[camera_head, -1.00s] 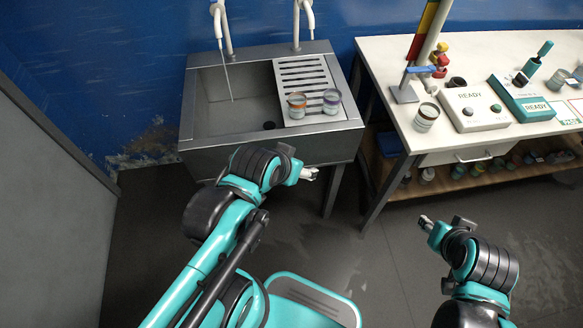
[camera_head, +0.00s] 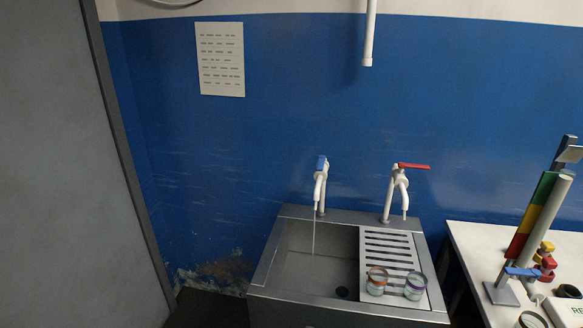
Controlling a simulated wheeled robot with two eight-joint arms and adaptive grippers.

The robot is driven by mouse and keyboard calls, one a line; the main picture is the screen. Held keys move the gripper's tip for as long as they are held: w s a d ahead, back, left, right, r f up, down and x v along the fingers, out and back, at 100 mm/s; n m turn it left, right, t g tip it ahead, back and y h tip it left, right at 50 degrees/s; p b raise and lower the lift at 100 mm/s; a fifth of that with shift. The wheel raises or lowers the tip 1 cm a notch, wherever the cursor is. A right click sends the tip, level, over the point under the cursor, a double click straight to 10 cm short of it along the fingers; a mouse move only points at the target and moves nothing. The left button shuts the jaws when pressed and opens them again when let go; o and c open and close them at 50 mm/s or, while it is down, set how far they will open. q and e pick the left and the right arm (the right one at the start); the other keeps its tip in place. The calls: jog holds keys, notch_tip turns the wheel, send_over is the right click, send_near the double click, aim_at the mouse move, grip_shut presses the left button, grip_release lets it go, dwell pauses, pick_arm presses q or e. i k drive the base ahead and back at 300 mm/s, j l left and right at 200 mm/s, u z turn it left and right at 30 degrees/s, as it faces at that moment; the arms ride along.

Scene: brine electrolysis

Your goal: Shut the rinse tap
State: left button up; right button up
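Two white taps stand at the back of the steel sink (camera_head: 272,268). The left tap (camera_head: 319,188) has a blue lever (camera_head: 322,162), seen nearly end-on, and a thin stream of water (camera_head: 313,237) runs from its spout into the basin. The right tap (camera_head: 397,188) has a red lever (camera_head: 413,166) turned out to the right, and no stream shows under its spout. No label shows which one is the rinse tap. Neither of my grippers is in view.
Two beakers, one with an orange band (camera_head: 377,280) and one with a greyish band (camera_head: 415,286), stand on the slotted drainboard (camera_head: 391,246). A white bench (camera_head: 475,245) with a stand is at the right. A grey panel (camera_head: 130,160) borders the left.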

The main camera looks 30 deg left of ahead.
aim_at(319, 166)
jog(key=u, duration=0.95)
jog(key=i, duration=0.1)
